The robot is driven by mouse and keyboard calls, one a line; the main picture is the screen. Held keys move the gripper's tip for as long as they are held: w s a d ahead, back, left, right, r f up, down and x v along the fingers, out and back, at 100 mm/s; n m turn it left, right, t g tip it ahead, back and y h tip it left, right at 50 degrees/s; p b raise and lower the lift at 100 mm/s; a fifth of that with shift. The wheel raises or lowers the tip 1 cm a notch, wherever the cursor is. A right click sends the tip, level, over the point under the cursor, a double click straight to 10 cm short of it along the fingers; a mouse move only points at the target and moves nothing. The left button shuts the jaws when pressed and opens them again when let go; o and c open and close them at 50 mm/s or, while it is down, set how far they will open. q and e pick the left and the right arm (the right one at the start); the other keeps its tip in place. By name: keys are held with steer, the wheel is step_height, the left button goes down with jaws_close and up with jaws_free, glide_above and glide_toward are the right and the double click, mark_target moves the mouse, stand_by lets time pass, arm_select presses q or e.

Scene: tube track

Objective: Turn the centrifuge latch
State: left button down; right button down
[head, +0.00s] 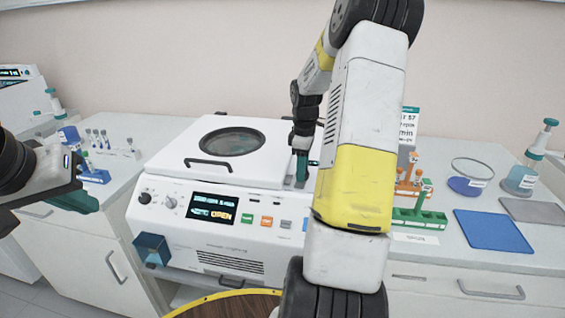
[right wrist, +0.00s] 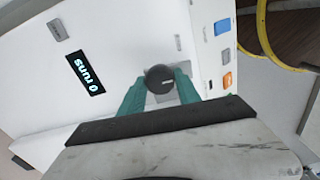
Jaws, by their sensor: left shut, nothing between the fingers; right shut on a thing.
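The white centrifuge (head: 160,205) stands on the bench with its lid (head: 180,153) down; a round dark window and a black handle (head: 208,162) are on the lid. Its front display (head: 212,208) reads "OPEN". The latch is a round dark knob (right wrist: 159,79) on the top, seen in the right wrist view. My right gripper (head: 301,165) points down at the top right of the centrifuge. In the right wrist view its green fingers (right wrist: 160,88) are shut on the knob, one on each side. My left gripper (head: 85,198) is shut and empty at the far left.
A tube rack (head: 92,176) and bottles stand left of the centrifuge. To the right are orange and green racks (head: 420,217), a blue mat (head: 492,230), a grey mat (head: 535,209) and a dispenser bottle (head: 523,178). My right arm hides part of the bench.

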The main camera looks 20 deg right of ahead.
steer(key=m, duration=0.8)
steer(key=shift+m, duration=0.3)
steer(key=m, duration=0.4)
steer(key=shift+m, duration=2.3)
steer(key=c, duration=0.9)
jaws_free()
steer(key=shift+o, duration=0.2)
